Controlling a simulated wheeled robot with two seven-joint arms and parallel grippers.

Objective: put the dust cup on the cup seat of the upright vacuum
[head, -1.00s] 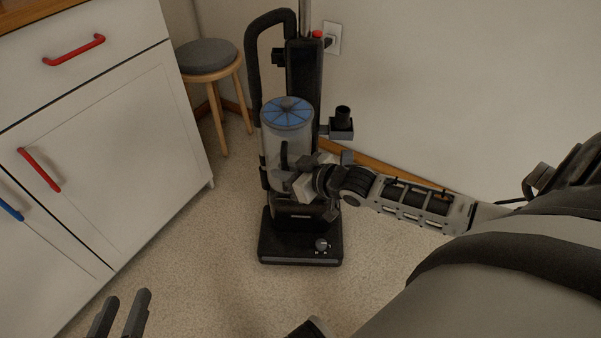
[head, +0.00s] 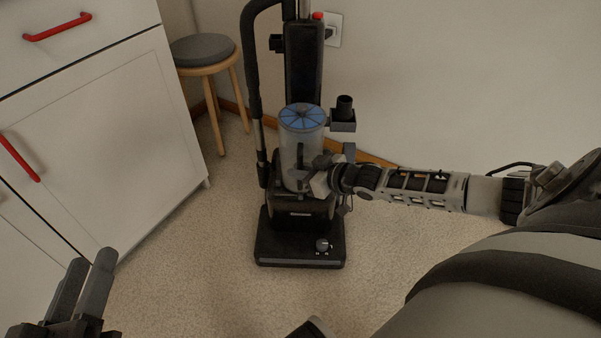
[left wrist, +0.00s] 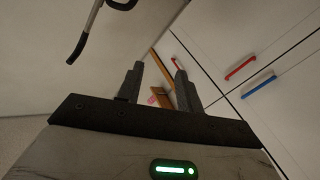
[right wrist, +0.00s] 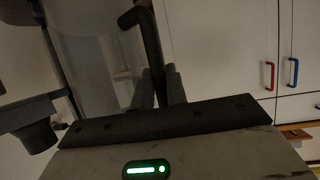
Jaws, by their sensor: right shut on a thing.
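The dust cup (head: 303,132) is a clear grey cylinder with a blue ribbed top. It is upright in front of the black column of the upright vacuum (head: 304,60). My right gripper (head: 316,178) is shut on the cup's black handle, which also shows between the fingers in the right wrist view (right wrist: 149,45). The cup's bottom is just above or at the black lower body (head: 298,208), where the cup seat is hidden. I cannot tell whether they touch. My left gripper (head: 85,280) is open and empty, far left of the vacuum; its fingers show apart in the left wrist view (left wrist: 160,88).
A white cabinet (head: 110,120) with red handles stands at the left. A round grey stool (head: 202,50) is behind it. The wall with an outlet (head: 333,30) is behind the vacuum. A dark side attachment (head: 343,118) sticks out right of the cup. The carpet in front is clear.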

